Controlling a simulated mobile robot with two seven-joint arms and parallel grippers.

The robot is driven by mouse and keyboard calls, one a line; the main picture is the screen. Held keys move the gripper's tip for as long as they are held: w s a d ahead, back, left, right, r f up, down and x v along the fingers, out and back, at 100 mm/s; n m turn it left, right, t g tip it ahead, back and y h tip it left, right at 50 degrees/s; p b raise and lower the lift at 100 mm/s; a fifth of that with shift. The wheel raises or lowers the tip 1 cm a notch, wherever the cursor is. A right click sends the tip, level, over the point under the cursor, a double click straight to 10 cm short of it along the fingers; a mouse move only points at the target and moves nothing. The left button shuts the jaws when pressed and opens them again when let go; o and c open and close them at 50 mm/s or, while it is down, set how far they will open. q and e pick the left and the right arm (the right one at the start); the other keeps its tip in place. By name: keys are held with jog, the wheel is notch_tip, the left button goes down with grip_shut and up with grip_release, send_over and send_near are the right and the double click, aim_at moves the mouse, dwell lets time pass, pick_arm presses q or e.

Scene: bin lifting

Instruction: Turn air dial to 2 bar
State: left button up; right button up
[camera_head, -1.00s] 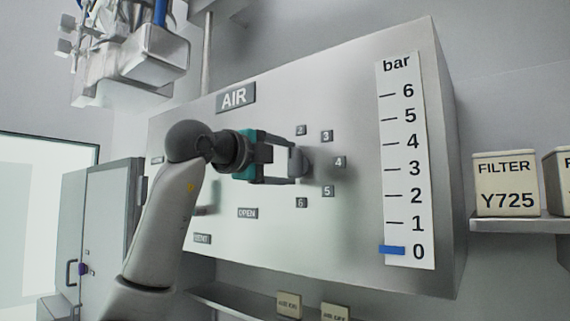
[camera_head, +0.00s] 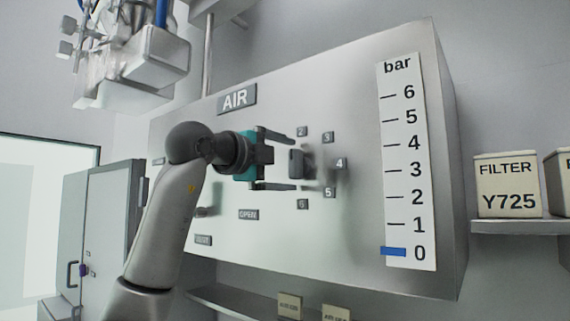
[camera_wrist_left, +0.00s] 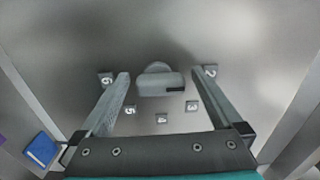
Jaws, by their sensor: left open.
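The air dial (camera_head: 297,164) is a grey knob on the front of the metal panel (camera_head: 350,230), with number tags 2 to 6 around its visible side. My left gripper (camera_head: 292,162) is open, its two fingers above and below the knob and apart from it. In the left wrist view the knob (camera_wrist_left: 160,84) sits between the open fingers (camera_wrist_left: 160,82), with a dark mark on it towards the tags 2 and 3. The bar scale (camera_head: 404,165) has its blue marker (camera_head: 393,251) at 0. My right gripper is not in view.
An AIR sign (camera_head: 236,99) is above the dial and an OPEN tag (camera_head: 248,215) below left. A filter box (camera_head: 506,185) stands on a shelf at the right. Metal equipment (camera_head: 140,60) hangs at the upper left.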

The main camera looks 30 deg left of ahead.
pick_arm(q)
jog(key=s+a+b, duration=0.1)
jog(key=s+b, duration=0.2)
jog(key=s, duration=1.2)
jog(key=shift+b, duration=0.35)
jog(key=shift+a, duration=0.15)
